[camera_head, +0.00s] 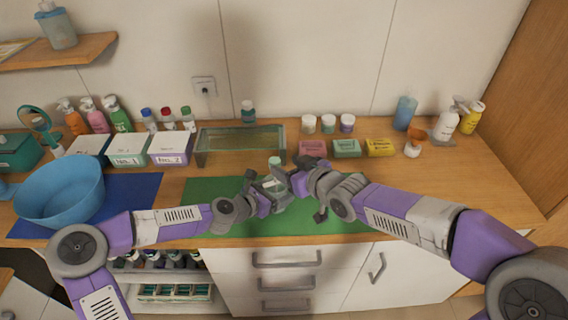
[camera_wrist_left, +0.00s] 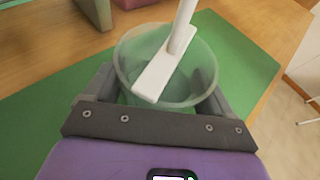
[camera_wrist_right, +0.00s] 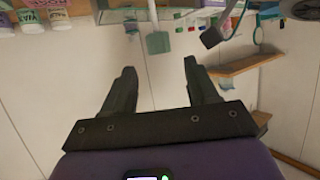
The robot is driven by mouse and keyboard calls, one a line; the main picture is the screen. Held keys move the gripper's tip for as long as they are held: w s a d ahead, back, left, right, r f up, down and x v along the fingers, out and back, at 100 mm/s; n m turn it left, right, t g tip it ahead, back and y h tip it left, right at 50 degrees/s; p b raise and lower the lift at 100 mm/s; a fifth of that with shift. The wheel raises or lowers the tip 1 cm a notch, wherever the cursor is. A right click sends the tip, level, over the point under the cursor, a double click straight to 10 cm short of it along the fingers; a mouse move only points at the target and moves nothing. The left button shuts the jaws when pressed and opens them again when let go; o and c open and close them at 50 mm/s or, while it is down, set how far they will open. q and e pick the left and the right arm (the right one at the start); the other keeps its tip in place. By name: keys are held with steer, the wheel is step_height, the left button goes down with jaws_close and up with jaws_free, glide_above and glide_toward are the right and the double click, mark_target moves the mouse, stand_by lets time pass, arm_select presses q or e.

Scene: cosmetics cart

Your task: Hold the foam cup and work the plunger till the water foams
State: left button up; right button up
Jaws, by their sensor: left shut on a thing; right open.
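The translucent pale-green foam cup (camera_wrist_left: 131,50) sits between the fingers of my left gripper (camera_wrist_left: 158,105), which is shut on its sides. A white plunger (camera_wrist_left: 165,75), a rod with a flat bar, shows over the cup's mouth. I cannot tell how deep it reaches, and the liquid is unclear. In the head view my left gripper (camera_head: 272,187) is above the green mat (camera_head: 205,190). My right gripper (camera_head: 297,172) is close beside it on the right. In the right wrist view my right gripper (camera_wrist_right: 162,95) is open, with only wall between its fingers.
A glass stand (camera_head: 240,150) is behind the grippers. Pink, green and yellow boxes (camera_head: 346,148) are behind right. A blue basin (camera_head: 60,190) and labelled boxes (camera_head: 170,149) are left. The counter's right end (camera_head: 470,185) has free room.

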mark_target(275, 163)
steer(key=shift+s+r, duration=0.1)
steer(key=shift+s, duration=0.05)
steer(key=shift+s+d+f, duration=0.15)
steer(key=shift+f, duration=0.5)
steer(key=s+d+f+t+y, duration=0.3)
steer(key=s+t, duration=0.1)
steer(key=x, duration=1.2)
steer(key=shift+f, duration=0.15)
jaws_close()
